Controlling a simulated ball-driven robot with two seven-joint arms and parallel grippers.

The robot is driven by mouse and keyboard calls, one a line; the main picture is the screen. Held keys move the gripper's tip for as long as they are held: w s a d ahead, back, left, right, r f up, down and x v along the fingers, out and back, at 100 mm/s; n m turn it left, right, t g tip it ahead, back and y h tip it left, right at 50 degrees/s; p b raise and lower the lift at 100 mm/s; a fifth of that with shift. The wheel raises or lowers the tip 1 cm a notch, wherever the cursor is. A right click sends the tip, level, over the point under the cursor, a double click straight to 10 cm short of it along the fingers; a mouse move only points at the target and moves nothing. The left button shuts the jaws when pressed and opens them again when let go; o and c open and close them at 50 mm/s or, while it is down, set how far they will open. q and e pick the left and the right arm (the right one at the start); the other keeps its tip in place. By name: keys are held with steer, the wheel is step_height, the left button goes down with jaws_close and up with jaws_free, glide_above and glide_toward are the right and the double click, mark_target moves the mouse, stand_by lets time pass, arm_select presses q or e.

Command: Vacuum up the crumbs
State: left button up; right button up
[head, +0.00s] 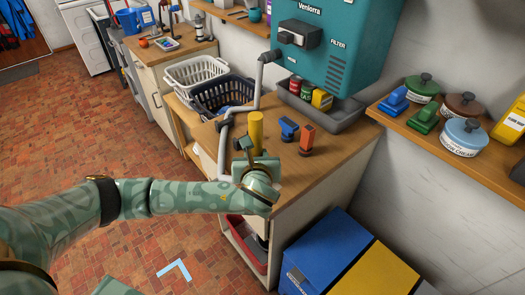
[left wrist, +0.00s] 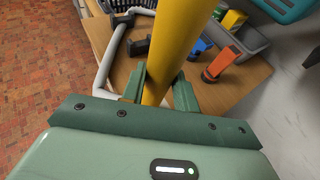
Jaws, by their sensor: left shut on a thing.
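My left gripper (head: 256,158) is shut on an upright yellow tube (head: 256,128) above the wooden counter. In the left wrist view the tube (left wrist: 184,38) stands between the two green fingers of the gripper (left wrist: 161,92). A teal wall unit (head: 335,40) marked FILTER has a grey hose (head: 258,85) running down to the counter. A blue nozzle-like piece (head: 288,130) and an orange one (head: 307,138) stand right of the tube. A dark fitting (head: 242,144) is close behind it. I cannot make out any crumbs.
A grey tray (head: 318,112) with small containers lies under the wall unit. A black basket (head: 222,97) and white basket (head: 192,76) stand behind. A shelf (head: 450,155) with pots is at right. Blue and yellow bins (head: 335,245) stand below. The brick floor at left is clear.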

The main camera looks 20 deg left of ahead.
arm_select(q)
steer(key=shift+w+a+p, duration=0.5)
steer(key=shift+w+a, duration=0.05)
steer(key=shift+a, duration=1.4)
steer(key=shift+w+d+b, duration=2.05)
steer(key=shift+w+d, duration=1.3)
steer(key=shift+w, duration=2.4)
steer(key=shift+r+p, duration=2.9)
steer(key=shift+p, duration=0.2)
